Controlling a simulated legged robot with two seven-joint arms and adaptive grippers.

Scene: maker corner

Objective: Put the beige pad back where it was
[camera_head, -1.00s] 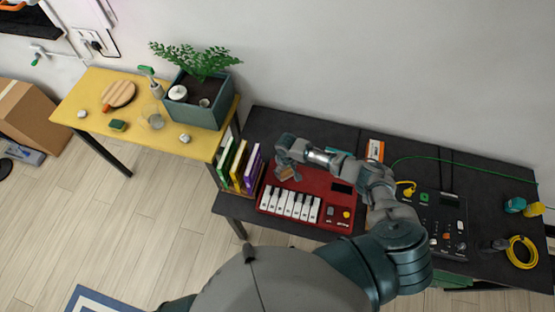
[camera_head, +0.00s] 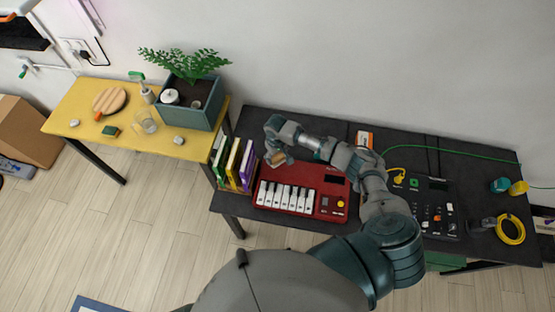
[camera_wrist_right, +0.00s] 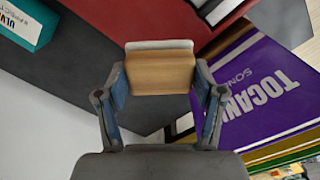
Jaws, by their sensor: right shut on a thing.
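My right gripper (camera_head: 274,148) is shut on the beige pad (camera_head: 278,159), just off the back left corner of the red keyboard and close to the books. In the right wrist view the pad (camera_wrist_right: 160,72) is a tan block with a pale far edge, gripped between both fingers. The purple book (camera_wrist_right: 265,90) lies to the right of the pad in that view, and the gap between them is hard to judge. My left gripper is not in view.
The red keyboard (camera_head: 290,197) sits on the dark table (camera_head: 240,202). Upright books (camera_head: 232,162) stand at its left end. The yellow table (camera_head: 95,132) holds a planter (camera_head: 189,107), a round wooden board (camera_head: 109,99) and small items. A black control box (camera_head: 430,204) is at right.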

